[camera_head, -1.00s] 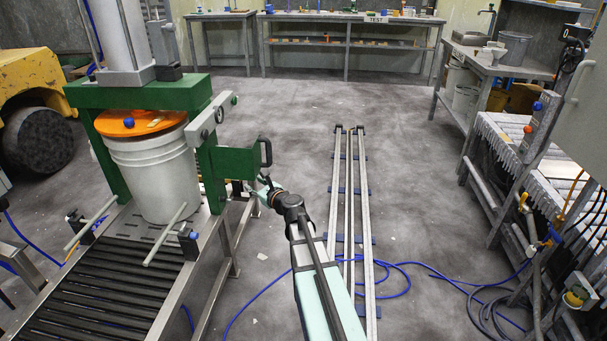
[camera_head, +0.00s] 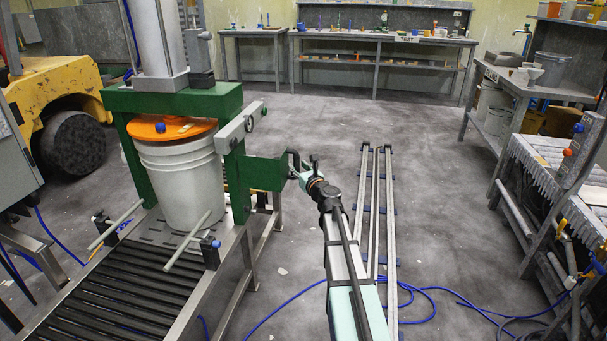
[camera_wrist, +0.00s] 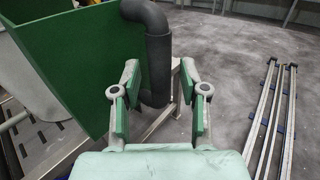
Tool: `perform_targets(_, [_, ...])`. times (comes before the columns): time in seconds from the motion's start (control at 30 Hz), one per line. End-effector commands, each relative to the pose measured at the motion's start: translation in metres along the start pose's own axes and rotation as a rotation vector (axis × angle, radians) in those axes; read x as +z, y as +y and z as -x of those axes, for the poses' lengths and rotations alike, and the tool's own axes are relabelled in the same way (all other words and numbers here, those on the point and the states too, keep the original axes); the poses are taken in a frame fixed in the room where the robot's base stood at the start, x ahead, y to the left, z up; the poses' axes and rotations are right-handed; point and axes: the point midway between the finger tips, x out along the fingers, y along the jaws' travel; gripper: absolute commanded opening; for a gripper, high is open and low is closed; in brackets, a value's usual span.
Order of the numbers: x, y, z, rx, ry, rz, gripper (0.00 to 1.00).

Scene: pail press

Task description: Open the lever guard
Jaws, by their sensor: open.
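The lever guard (camera_head: 262,172) is a green plate on the right side of the press, with a black handle (camera_head: 293,162) at its right end. In the wrist view the guard (camera_wrist: 85,62) fills the upper left, and its thick dark handle (camera_wrist: 158,55) runs down between my fingers. My gripper (camera_wrist: 160,100) is open, with one green-padded finger on each side of the handle's lower part. A gap shows between the handle and the right finger; I cannot tell whether the left finger touches it. In the head view my gripper (camera_head: 306,172) is at the handle, its fingers partly hidden.
A white pail (camera_head: 182,180) with an orange lid (camera_head: 172,128) stands in the press, above a roller conveyor (camera_head: 110,300). Rails (camera_head: 376,210) run along the floor to the right. A workbench (camera_head: 545,90) stands at the far right. The floor beyond the rails is clear.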

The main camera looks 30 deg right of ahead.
Motion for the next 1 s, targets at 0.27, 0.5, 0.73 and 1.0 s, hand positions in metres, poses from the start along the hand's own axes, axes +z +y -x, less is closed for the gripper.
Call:
perform_targets(0.27, [0.000, 0.000, -0.011, 0.000, 0.000, 0.000, 0.00])
perform_targets(0.5, [0.000, 0.002, -0.007, 0.000, 0.000, 0.000, 0.00])
perform_targets(0.73, [0.000, 0.009, 0.011, 0.001, 0.000, 0.000, 0.00])
perform_targets(1.0, [0.000, 0.019, 0.035, 0.003, -0.001, 0.000, 0.00])
